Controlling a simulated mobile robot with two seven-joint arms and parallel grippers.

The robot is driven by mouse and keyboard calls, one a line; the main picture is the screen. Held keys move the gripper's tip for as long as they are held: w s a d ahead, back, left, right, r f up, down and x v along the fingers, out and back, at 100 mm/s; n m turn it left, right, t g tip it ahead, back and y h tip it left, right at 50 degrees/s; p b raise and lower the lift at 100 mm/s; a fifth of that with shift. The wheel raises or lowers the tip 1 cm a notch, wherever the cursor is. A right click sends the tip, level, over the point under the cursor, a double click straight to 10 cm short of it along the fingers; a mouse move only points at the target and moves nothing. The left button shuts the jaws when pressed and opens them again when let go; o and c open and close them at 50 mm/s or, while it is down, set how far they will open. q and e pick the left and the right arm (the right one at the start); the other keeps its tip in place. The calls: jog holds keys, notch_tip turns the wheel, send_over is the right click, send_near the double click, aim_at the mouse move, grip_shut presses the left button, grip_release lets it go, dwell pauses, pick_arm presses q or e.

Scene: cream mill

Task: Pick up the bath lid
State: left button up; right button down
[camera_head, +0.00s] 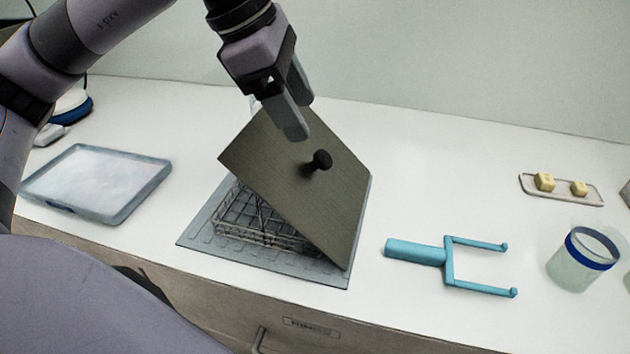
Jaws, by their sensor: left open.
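The bath lid (295,185) is a flat dark grey-brown plate with a round black knob (318,161) on its face. It is tilted, with its lower corner down near the front right of a grey mat (205,246) and its left corner raised. My left gripper (298,115) is open and empty, above the lid's upper part, up and left of the knob. The fingers point down; I cannot tell whether one touches the lid. A wire rack (240,230) shows partly under the lid. My right gripper is not in view.
A blue-rimmed tray of white material (100,182) stands at the left. A blue two-pronged fork tool (450,262) lies right of the mat. A blue-banded jar (583,258) and a small tray with two yellowish pieces (562,190) are at the right. Counter behind the fork is clear.

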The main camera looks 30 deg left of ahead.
aim_at(319, 153)
pick_arm(q)
jog(key=x, duration=0.8)
jog(key=shift+s+f, duration=0.1)
jog(key=shift+s, duration=0.3)
jog(key=c, duration=1.1)
